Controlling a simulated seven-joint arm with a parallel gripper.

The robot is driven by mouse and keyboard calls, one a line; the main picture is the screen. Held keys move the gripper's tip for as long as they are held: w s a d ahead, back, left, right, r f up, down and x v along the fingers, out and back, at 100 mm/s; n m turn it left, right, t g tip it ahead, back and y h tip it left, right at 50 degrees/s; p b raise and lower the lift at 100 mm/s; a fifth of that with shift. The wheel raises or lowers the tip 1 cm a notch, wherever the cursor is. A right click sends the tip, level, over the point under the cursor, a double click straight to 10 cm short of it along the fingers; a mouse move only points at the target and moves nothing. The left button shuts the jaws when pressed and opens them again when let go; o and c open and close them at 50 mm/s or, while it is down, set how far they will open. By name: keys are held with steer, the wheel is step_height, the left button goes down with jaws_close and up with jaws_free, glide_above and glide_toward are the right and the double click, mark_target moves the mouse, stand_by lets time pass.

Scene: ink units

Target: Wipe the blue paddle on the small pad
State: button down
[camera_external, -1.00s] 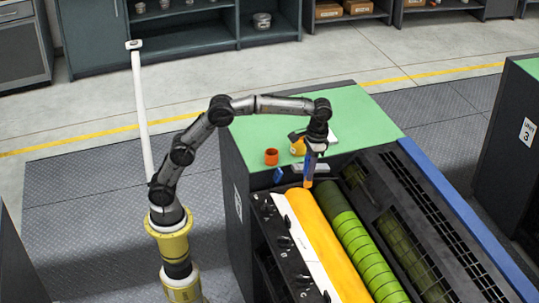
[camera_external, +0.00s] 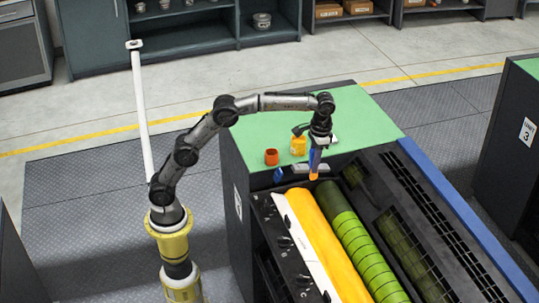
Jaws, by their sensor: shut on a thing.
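My gripper (camera_external: 319,146) is shut on a blue paddle (camera_external: 315,158) and holds it pointing down. The paddle's lower tip is orange. It hangs near the front edge of the green top, around the far end of the yellow-orange roller (camera_external: 322,237); I cannot tell whether it touches anything. A small pale patch (camera_external: 334,139), possibly the pad, shows on the green top just right of my gripper, partly hidden by it.
On the green top (camera_external: 365,121) stand an orange cup (camera_external: 271,157) and a yellow container (camera_external: 298,147), left of my gripper. A small blue piece (camera_external: 278,175) is at the front edge. A green roller (camera_external: 362,250) lies beside the yellow-orange one.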

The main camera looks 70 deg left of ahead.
steer(key=w+a+r+t+y, duration=0.15)
steer(key=w+a, duration=0.45)
steer(key=a, duration=0.7)
steer(key=w+a+r+t+y, duration=0.1)
steer(key=w+a+r+t, duration=0.15)
steer(key=w+a, duration=0.75)
steer(key=shift+s+a+f, duration=0.45)
steer(key=shift+s+f, duration=0.1)
steer(key=shift+f, duration=0.2)
steer(key=shift+s+a+f, duration=0.45)
steer(key=shift+s+f, duration=0.1)
steer(key=shift+f, duration=0.25)
steer(key=shift+s+a+f, duration=0.45)
steer(key=shift+s+f, duration=0.1)
steer(key=shift+f, duration=0.2)
steer(key=shift+f, duration=0.65)
